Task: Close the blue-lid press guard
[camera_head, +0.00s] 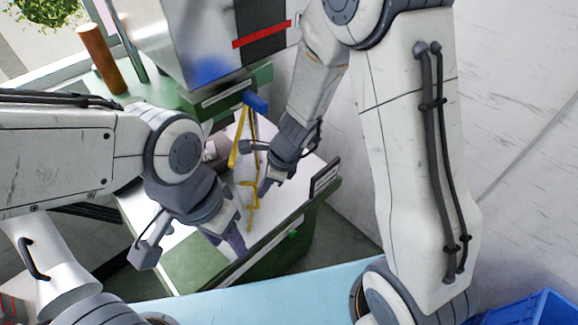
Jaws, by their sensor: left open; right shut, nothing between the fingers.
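The press (185,45) stands at the top, a grey metal housing with a red stripe over a green frame. A small blue piece (255,102), perhaps part of the blue-lid guard, is at the front edge of the green frame; the guard's full outline cannot be made out. My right gripper (264,188) is shut and empty, pointing down over the press's white table, below the blue piece and apart from it. My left gripper (236,243) is open, lower down near the table's front edge, with nothing seen between its fingers.
Yellow strips (240,145) hang below the blue piece, and a thin yellow part (252,205) shows between my grippers. The white table (288,205) sits on a green cabinet (290,245). A blue crate (535,310) is at the lower right. A marble wall stands right.

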